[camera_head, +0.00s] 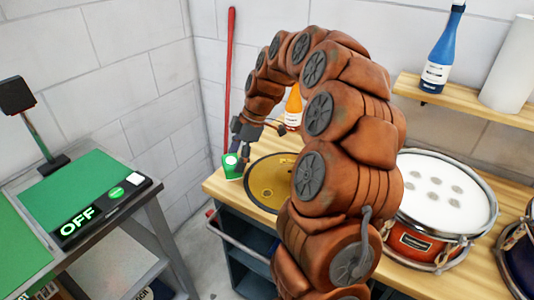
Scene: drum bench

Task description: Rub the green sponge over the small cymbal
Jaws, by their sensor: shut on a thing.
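My gripper (237,147) points down at the far left part of the wooden bench and is shut on the green sponge (231,170). The sponge is a small green block with a pale round patch on it. It is at the left rim of the small cymbal (264,198), a flat golden disc with some spots on it. I cannot tell whether the sponge touches the cymbal or is just beside it. My arm hides the right part of the cymbal.
An orange bottle (293,108) stands behind my arm. A drum with a white spotted head (436,190) is on the bench at right, a blue drum (520,255) at the right edge. A shelf (460,108) holds a blue bottle (440,58) and white roll (510,65).

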